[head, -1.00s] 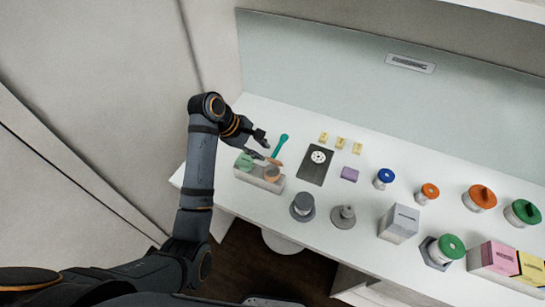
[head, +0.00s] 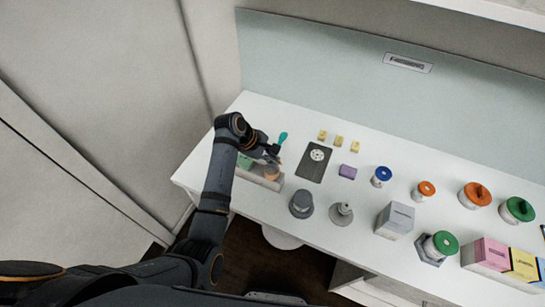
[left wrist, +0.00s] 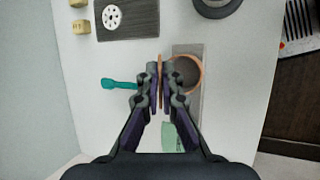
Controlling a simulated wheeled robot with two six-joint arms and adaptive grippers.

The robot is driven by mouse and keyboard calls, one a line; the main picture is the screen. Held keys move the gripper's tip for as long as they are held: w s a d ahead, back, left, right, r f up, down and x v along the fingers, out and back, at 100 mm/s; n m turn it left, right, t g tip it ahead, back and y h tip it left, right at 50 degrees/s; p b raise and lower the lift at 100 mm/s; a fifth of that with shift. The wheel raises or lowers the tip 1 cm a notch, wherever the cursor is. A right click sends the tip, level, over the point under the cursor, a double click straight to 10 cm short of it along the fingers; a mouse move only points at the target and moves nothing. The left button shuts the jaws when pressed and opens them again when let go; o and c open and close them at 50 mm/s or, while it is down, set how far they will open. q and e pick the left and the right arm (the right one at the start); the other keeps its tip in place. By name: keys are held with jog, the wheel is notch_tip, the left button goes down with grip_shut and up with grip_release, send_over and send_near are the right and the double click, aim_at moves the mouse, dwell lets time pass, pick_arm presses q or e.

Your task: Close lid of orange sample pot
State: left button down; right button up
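The orange sample pot (head: 271,173) stands in a pale block (head: 262,181) at the left of the counter. In the left wrist view the pot (left wrist: 188,74) is open, with a dark inside. Its lid (left wrist: 160,82) stands on edge at the pot's left rim and shows as a thin orange line. My left gripper (head: 272,155) is over the pot. In the left wrist view its fingers (left wrist: 160,86) are close together on both sides of the upright lid and seem to touch it. My right gripper is out of view.
A teal-handled tool (head: 283,137) lies just beyond. A dark plate (head: 314,162), a purple block (head: 347,172) and a grey round weight (head: 301,204) stand to the right. Several colour-lidded jars fill the right side.

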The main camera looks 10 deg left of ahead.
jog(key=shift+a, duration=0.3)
pick_arm(q)
jog(key=shift+s+a+f+m+t+h, duration=0.2)
jog(key=shift+s+f+m+t+h, duration=0.15)
jog(key=shift+s+t, duration=0.4)
jog(key=shift+s+a+f+t+h+b, duration=0.2)
jog(key=shift+f+t+h+b, duration=0.3)
jog(key=shift+t, duration=0.55)
jog(key=shift+s+f+m+t+h+b, duration=0.3)
jog(key=shift+m+t+h+b, duration=0.05)
jog(key=shift+t+b, duration=0.4)
jog(key=shift+s+a+t+b, duration=0.1)
jog(key=shift+s+t+b, duration=0.05)
jog(key=shift+t+b, duration=0.4)
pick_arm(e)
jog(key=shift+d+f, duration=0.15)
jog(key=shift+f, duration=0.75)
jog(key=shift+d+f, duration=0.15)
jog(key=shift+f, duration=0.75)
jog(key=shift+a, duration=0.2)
